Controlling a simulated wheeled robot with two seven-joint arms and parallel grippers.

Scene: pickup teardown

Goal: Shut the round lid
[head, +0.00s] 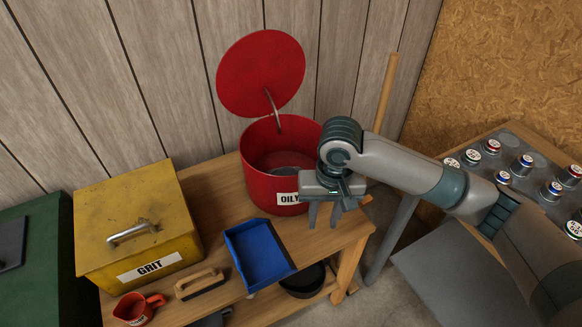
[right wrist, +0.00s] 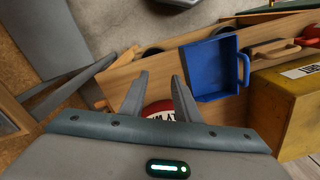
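The round lid (head: 261,73) is red and stands raised, tilted back above the red bin (head: 260,175) labelled OILY, joined to it by a thin metal stay (head: 273,108). The bin's mouth is open and its dark inside shows. My right gripper (head: 323,222) is in front of the bin's right side, below the rim, pointing down. Its fingers are apart with nothing between them. It partly hides the bin's label. In the right wrist view, the fingers (right wrist: 160,78) are spread and a part of the bin (right wrist: 158,106) shows between them. My left gripper is not in view.
A yellow GRIT box (head: 135,225), a brush (head: 200,284), a red mug (head: 138,309) and a blue tray (head: 258,254) stand on the wooden bench (head: 335,247). A wooden pole (head: 387,92) leans behind. Several cans (head: 491,147) stand at the right.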

